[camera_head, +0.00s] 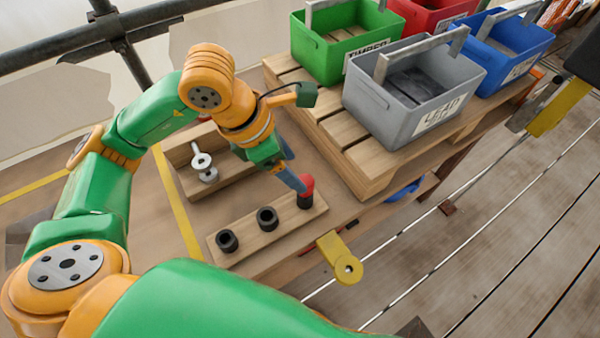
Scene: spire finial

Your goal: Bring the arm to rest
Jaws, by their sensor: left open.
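My left arm comes in from the left and bends down over the workbench. Its gripper (296,186) points down, with its blue-grey fingers close beside a small red piece (307,184). The jaws are open; whether a finger touches the red piece cannot be told. The red piece stands upright at the right-hand black socket (305,201) of a wooden block (250,243). The other two black sockets, in the middle (267,218) and at the left (227,241), show nothing standing in them. My right gripper is not in view.
A wooden tray (178,153) behind the block holds pale metal parts (202,162). A slatted pallet (345,130) carries green (322,58), grey (385,112), red and blue (488,60) bins. A yellow bracket (340,258) juts past the bench's front edge. Scaffold tubes (75,45) cross the upper left.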

